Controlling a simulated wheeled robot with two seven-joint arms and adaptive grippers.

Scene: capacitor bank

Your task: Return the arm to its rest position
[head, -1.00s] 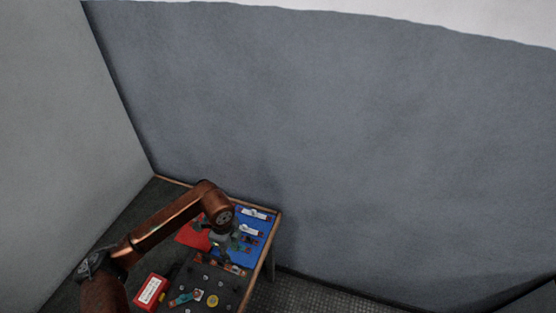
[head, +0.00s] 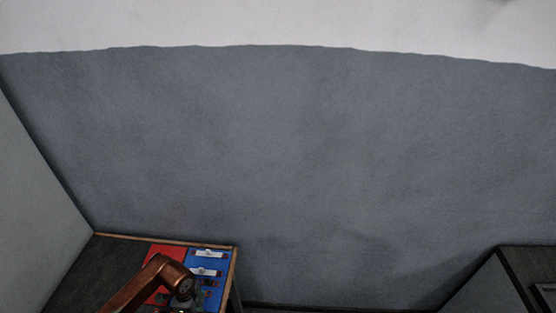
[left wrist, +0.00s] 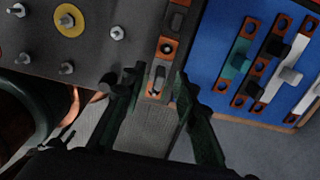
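My left arm (head: 150,281) is copper-coloured and reaches in from the bottom left of the head view, over the table. My left gripper (left wrist: 158,84) shows in the left wrist view as two dark green fingers standing apart. A copper strip with bolts (left wrist: 166,48) lies beyond and between the fingertips, on or beside a dark panel (left wrist: 118,14). I see nothing clearly held; whether the fingers touch the strip I cannot tell. My right arm and right gripper are out of view.
The table has a wooden edge (head: 150,239). On it are a red area (head: 166,253) and a blue area (head: 220,268) with several copper, white and teal bars. Several studs and a yellow ring (left wrist: 70,20) sit on the dark panel. A grey cabinet (head: 488,290) stands at the right.

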